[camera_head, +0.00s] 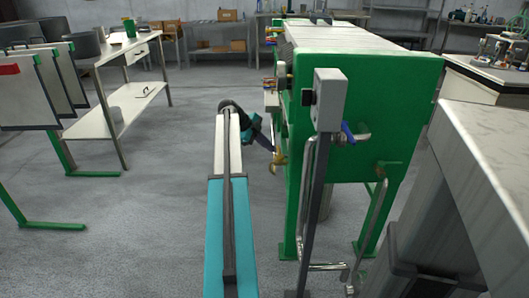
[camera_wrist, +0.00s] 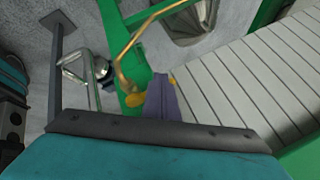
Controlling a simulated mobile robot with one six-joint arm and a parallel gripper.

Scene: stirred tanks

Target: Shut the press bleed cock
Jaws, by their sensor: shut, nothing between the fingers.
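The green press (camera_head: 365,115) stands right of centre in the head view. A brass-yellow fitting (camera_head: 279,160), which looks like the bleed cock, sits low on its near left side. In the wrist view its yellow part (camera_wrist: 136,99) shows beside and behind my fingers, with a thin brass pipe (camera_wrist: 124,75) curving away. My gripper (camera_head: 272,149) is shut and empty, pointing down and right at the fitting. Its closed fingers (camera_wrist: 161,80) overlap the yellow part in the wrist view; I cannot tell whether they touch. The fingers hide part of the fitting.
A blue-handled valve (camera_head: 348,132) is on the press's near end, behind a grey post with a box (camera_head: 328,98). Bright pipes (camera_head: 305,200) run down beside it. A steel bench (camera_head: 490,150) stands right, a white table (camera_head: 115,105) left. The floor to the left is open.

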